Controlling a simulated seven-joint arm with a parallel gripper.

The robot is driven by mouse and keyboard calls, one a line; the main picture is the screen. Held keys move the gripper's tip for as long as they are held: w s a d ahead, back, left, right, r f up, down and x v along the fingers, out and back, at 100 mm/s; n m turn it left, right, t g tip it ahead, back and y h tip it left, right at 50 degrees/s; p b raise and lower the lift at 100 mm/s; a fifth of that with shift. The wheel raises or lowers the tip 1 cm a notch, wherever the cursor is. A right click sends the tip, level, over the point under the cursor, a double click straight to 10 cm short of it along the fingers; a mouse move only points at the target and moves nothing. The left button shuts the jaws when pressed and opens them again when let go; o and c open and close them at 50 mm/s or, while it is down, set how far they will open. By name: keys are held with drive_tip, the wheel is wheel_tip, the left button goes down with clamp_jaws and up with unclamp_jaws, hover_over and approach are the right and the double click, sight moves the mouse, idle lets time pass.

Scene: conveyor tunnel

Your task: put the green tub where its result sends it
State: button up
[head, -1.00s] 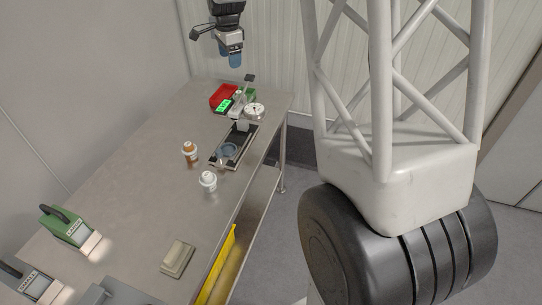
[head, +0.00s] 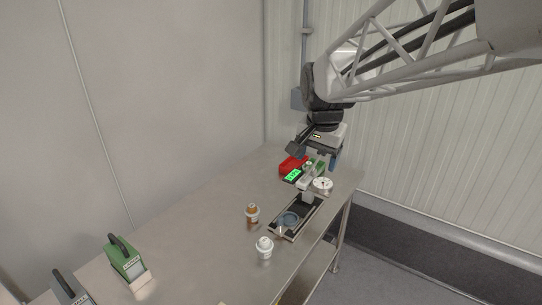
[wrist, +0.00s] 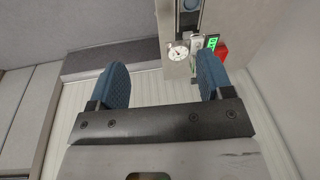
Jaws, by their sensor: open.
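My gripper (wrist: 162,78) is open in the wrist view, with blue fingers well apart and nothing between them. In the head view my gripper (head: 334,157) hangs over the far end of the bench, close to the red tray (head: 292,166) and a green container (head: 319,167). The green container is partly hidden behind the test device. No separate green tub can be made out. The device has a lit green display (head: 292,175), its text too small to read, and a white dial (head: 323,185). The display (wrist: 212,43) and dial (wrist: 178,51) also show in the wrist view.
A black-bedded rig (head: 283,233) holds a round blue-grey dish (head: 290,219) below the dial. A green handled device (head: 127,262) stands near left. The bench (head: 190,235) between is clear.

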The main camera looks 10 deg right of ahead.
drive_tip(key=s+a+f+n, duration=0.1)
drive_tip(key=s+n, duration=0.3)
drive_tip(key=s, duration=0.6)
drive_tip(key=s+a+f+n, duration=0.1)
drive_tip(key=s+f+n, duration=0.2)
drive_tip(key=s, duration=0.8)
drive_tip(key=shift+s+a+f+n+t, duration=0.15)
drive_tip(key=shift+a+f+n+t, duration=0.2)
drive_tip(key=shift+f+n+t, duration=0.05)
